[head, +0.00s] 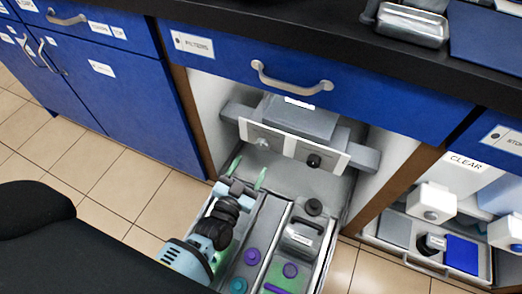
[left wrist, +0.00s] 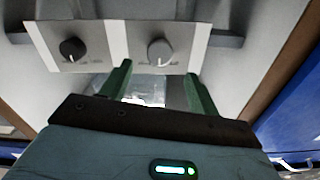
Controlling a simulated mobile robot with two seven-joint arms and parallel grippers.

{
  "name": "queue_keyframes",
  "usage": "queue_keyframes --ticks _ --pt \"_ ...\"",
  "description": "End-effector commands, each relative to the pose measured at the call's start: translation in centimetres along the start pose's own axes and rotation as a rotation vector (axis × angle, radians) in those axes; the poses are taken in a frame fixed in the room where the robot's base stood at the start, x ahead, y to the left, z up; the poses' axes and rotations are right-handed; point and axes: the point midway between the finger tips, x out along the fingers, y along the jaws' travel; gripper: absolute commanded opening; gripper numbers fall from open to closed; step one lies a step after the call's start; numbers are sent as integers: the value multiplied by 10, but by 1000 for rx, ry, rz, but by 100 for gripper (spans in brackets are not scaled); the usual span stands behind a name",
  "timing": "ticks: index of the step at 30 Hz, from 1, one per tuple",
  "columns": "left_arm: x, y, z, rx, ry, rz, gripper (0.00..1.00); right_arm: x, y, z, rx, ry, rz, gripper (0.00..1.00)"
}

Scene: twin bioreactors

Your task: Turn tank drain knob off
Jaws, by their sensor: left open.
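A pale panel (head: 289,146) sits inside the open cabinet below the counter. It carries a light grey knob (head: 262,144) on the left and a black knob (head: 313,160) on the right. In the left wrist view the grey knob (left wrist: 160,51) is at the centre and the black knob (left wrist: 72,49) at left. The labels are too small to read, so I cannot tell which knob is the tank drain. My left gripper (head: 249,172) is open and empty, with green fingers. It is short of the panel, its gap (left wrist: 158,84) lined up with the grey knob, apart from it. My right gripper is out of view.
A pulled-out drawer (head: 336,225) with purple and teal caps and a dark-handled container lies below, beside my left arm. A blue drawer front (head: 230,58) with a handle is above the opening. White cabinet walls flank the panel. Tiled floor is clear at left.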

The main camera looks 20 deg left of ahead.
Motion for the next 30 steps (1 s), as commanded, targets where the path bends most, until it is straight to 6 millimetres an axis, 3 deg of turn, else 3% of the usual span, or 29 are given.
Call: queue_keyframes --ticks 5,18,30 --pt "10 0 -1 0 2 0 61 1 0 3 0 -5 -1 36" --pt "68 0 1 0 -1 1 61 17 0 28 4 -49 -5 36" --pt "78 0 0 0 -2 1 61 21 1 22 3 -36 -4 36"
